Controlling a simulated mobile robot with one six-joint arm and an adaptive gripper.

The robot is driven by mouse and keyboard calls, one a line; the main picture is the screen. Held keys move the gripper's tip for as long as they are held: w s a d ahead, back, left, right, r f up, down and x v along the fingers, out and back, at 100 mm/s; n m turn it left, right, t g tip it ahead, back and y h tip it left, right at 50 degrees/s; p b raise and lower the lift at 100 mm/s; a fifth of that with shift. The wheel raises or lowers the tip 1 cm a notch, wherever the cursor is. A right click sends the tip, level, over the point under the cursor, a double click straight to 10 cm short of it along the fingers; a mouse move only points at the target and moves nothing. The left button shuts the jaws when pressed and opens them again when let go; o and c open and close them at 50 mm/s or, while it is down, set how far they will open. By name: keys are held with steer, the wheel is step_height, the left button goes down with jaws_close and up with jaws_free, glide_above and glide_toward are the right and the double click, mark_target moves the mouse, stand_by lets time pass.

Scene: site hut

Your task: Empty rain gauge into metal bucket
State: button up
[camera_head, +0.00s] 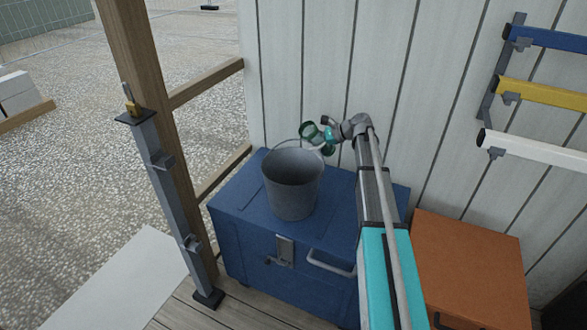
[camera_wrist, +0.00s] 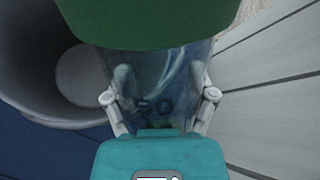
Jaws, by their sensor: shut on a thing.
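The metal bucket (camera_head: 292,184) stands upright on a blue chest, its handle raised at the back. In the wrist view the bucket (camera_wrist: 30,75) fills the upper left, with its pale inner bottom showing. The rain gauge (camera_head: 308,131) has a green top and is held tilted above the bucket's back right rim. Any water inside is hard to tell.
The blue chest (camera_head: 240,215) has free lid around the bucket. A wooden post (camera_head: 150,100) with a metal prop stands at the left. An orange box (camera_head: 470,265) is at the right. A white plank wall (camera_head: 290,60) stands behind, with coloured bars on a rack (camera_head: 540,90) at the right.

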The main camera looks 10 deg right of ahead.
mark_target(316, 128)
steer(key=m+y+b, duration=0.1)
steer(key=d+r+m+y+b, duration=0.1)
steer(key=y, duration=0.1)
steer(key=shift+w+r+b, duration=0.15)
steer(key=shift+w+b, duration=0.05)
steer(key=shift+b, duration=0.1)
step_height(316, 128, up, 4)
steer(key=shift+f+m+y+p, duration=0.1)
steer(key=shift+m+y+p, duration=0.45)
steer(key=shift+p, duration=0.5)
steer(key=shift+w+y, duration=0.1)
steer(key=shift+y, duration=0.15)
steer(key=shift+d+f+m+y+b, duration=0.15)
steer(key=shift+m+y+b, duration=0.15)
steer(key=shift+b, duration=0.95)
steer(key=shift+m+y, duration=0.35)
steer(key=shift+y, duration=0.05)
